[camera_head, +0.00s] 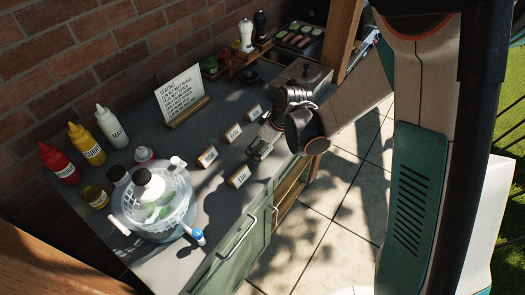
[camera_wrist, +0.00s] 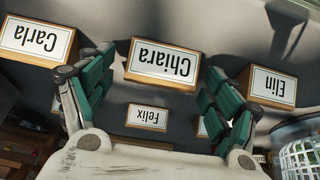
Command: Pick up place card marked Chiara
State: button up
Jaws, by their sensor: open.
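The place card marked Chiara (camera_wrist: 163,64) stands in a wooden holder in the middle of the wrist view, its lettering upside down there. My gripper (camera_wrist: 158,70) is open, with one green finger to each side of the card and nothing held. In the head view my gripper (camera_head: 260,149) is low over the front part of the counter; it seems to hide the Chiara card there, and names on the small cards are too small to read.
Cards marked Carla (camera_wrist: 37,39), Elin (camera_wrist: 272,87) and Felix (camera_wrist: 147,117) stand around; another is partly hidden behind the right finger.

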jog(key=shift+r, duration=0.1)
jog(key=shift+c, duration=0.3)
jog(key=c, duration=1)
jog(key=shift+r, duration=0.1)
